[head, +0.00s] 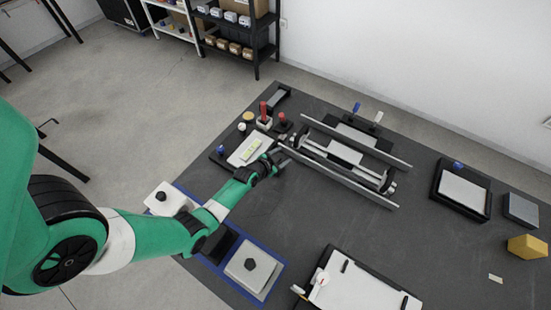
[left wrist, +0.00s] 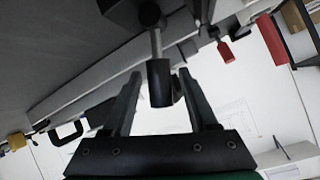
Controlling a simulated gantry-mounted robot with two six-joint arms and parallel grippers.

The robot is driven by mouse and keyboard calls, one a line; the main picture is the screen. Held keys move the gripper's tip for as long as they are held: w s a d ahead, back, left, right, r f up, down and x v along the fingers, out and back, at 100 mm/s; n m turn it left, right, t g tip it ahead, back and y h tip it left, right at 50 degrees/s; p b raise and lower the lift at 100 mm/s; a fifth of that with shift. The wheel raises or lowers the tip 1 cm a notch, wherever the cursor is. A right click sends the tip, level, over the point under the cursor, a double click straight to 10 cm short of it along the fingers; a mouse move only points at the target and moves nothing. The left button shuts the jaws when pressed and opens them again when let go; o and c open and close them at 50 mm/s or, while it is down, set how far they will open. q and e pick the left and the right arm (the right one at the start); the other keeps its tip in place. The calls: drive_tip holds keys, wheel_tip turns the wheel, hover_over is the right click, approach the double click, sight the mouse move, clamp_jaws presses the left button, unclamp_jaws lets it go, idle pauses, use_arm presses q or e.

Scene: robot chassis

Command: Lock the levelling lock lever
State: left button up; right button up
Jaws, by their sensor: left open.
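My left gripper (head: 283,158) is at the left end of the long metal rail fixture (head: 345,178) on the dark table. In the left wrist view, a lever with a black cylindrical grip (left wrist: 158,84) on a thin metal rod stands out from a dark block; it appears to be the levelling lock lever. The open fingers of my left gripper (left wrist: 158,76) are on either side of the grip, with visible gaps. In the head view the lever cannot be made out near the gripper. My right gripper is not in view.
A panel with red and black knobs (head: 264,112) stands just behind the gripper. Blue and white levers (head: 356,108) rise behind the rails. The table's middle is clear.

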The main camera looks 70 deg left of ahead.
use_arm(q)
drive_tip(key=p+v, duration=0.3)
drive_tip(key=v, duration=0.7)
drive_tip(key=shift+s+d, duration=0.1)
